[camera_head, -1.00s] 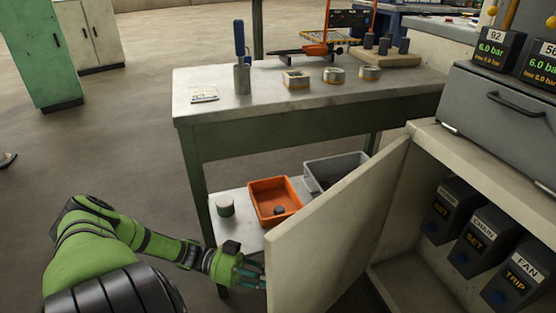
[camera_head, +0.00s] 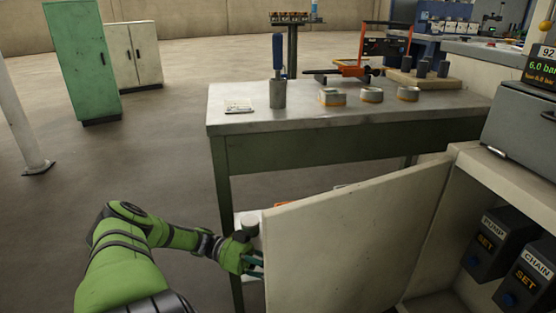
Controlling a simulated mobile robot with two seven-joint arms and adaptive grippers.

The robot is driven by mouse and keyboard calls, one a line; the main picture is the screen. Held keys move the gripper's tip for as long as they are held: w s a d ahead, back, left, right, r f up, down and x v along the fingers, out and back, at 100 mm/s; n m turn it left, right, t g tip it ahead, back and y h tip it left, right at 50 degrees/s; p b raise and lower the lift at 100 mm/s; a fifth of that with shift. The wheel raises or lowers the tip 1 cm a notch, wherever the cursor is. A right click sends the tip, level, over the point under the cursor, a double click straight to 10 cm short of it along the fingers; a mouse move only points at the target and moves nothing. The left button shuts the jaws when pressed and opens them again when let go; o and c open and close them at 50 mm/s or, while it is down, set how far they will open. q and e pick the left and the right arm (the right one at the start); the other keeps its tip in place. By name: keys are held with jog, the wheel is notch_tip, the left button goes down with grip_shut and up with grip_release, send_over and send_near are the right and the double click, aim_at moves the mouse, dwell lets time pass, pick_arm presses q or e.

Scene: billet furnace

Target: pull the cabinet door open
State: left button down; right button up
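The cabinet door (camera_head: 355,240), a plain off-white panel, stands swung out from the cabinet (camera_head: 500,178), hinged at its right side with its broad face towards me. The cabinet interior shows at the lower right, with dark PUMP (camera_head: 492,245) and CHAIN (camera_head: 528,280) boxes inside. My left gripper (camera_head: 255,264) is at the door's free left edge, low in the picture. Its fingertips are partly hidden at that edge, so I cannot tell whether they grip it or only touch it. My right gripper is not in view.
A green-legged table (camera_head: 350,118) stands close behind the door, bearing several small parts and a blue-handled tool (camera_head: 278,75). The door mostly hides an orange bin (camera_head: 285,204) on its lower shelf. Open floor lies left, before a green locker (camera_head: 80,62).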

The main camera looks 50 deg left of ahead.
pick_arm(q)
jog(key=shift+a+f, duration=0.15)
jog(key=shift+a, duration=0.05)
jog(key=shift+s, duration=0.1)
jog(key=c, duration=1.2)
grip_release()
jog(key=shift+o, duration=0.2)
jog(key=shift+a, duration=0.1)
jog(key=v, duration=0.7)
jog(key=shift+s+a, duration=0.1)
jog(key=shift+c, duration=0.4)
